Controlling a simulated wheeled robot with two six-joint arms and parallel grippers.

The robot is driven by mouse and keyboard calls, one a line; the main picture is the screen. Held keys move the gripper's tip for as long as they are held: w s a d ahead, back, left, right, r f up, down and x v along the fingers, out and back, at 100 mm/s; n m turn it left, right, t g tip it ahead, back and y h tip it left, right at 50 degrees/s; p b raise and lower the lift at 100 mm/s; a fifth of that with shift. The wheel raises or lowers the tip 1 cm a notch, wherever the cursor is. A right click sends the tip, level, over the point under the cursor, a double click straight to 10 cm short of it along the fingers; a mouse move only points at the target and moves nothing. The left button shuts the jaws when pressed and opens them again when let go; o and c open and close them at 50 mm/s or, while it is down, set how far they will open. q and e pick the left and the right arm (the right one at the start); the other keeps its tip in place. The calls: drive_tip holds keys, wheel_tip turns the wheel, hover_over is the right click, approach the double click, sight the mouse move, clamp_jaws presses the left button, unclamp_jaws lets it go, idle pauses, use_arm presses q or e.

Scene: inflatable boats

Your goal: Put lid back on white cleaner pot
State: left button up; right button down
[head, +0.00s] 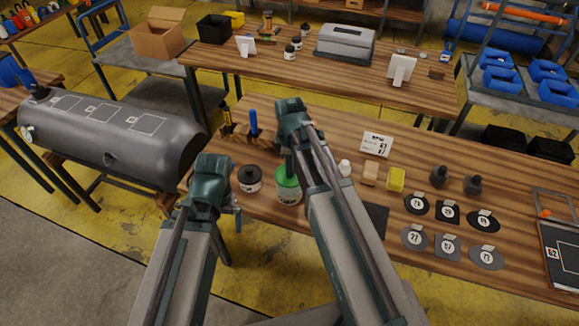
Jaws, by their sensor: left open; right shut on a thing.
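A white pot (289,198) with a dark-printed label stands near the table's front edge. A green lid (283,181) shows at its top, below my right gripper (289,167). My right gripper points down and is shut on the green lid; the fingertips are partly hidden by the arm. I cannot tell whether the lid is seated or just above the rim. A second white pot with a black lid (249,173) stands to its left. My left gripper (238,212) is open and empty, low in front of the table edge, left of the green-topped pot.
A white-topped bottle (345,167), a tan block (370,174) and a yellow block (396,180) stand to the right. Several numbered dark patches (448,212) lie beyond. A blue-handled tool (253,122) stands in a wooden rack behind. A grey cylinder (110,135) is at left.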

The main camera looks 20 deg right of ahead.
drive_tip(key=shift+f+b, duration=1.95)
drive_tip(key=shift+f, duration=0.3)
drive_tip(key=shift+f, duration=0.15)
idle(0.4)
drive_tip(key=shift+c, duration=0.4)
unclamp_jaws()
drive_tip(key=shift+r+p, duration=3.4)
drive_tip(key=shift+r, duration=0.15)
